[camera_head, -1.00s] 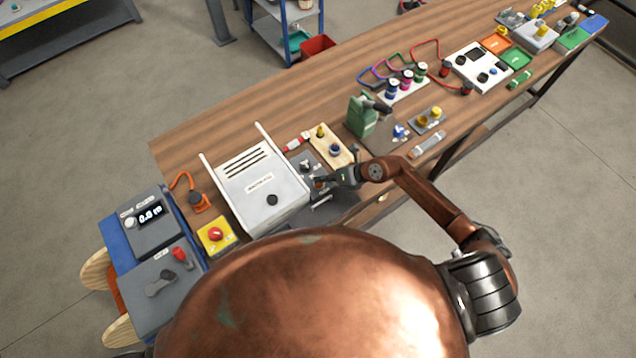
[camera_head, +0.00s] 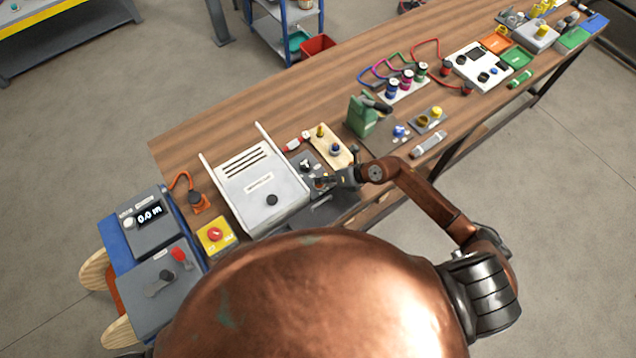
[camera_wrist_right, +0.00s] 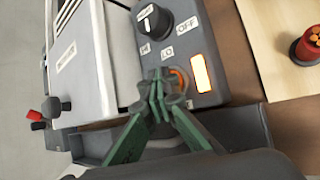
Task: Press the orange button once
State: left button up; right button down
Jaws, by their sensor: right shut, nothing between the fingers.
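A dark grey control panel (camera_wrist_right: 214,42) with a black knob (camera_wrist_right: 155,20) and HI, LO and OFF labels fills the upper middle of the right wrist view. A lit orange rectangle (camera_wrist_right: 202,72) shows on it. Beside that, an orange arc (camera_wrist_right: 183,77), apparently the orange button's edge, shows behind my fingertips, which hide most of it. My right gripper (camera_wrist_right: 164,92) is shut and empty, with its tips over or against this spot; contact cannot be told. In the head view the right gripper (camera_head: 322,183) is at the panel (camera_head: 303,163). My left gripper is out of view.
A white louvred box (camera_head: 262,190) stands directly left of the panel. A yellow box with a red button (camera_head: 215,236) is at the left.

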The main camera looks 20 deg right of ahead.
jog(key=shift+r, duration=0.1)
dwell(0.3)
jog(key=shift+r+p, duration=0.8)
jog(key=shift+p, duration=0.1)
notch_tip(320, 180, up, 5)
jog(key=p, duration=0.4)
jog(key=shift+r+p, duration=0.1)
jog(key=shift+p, duration=0.2)
dwell(0.3)
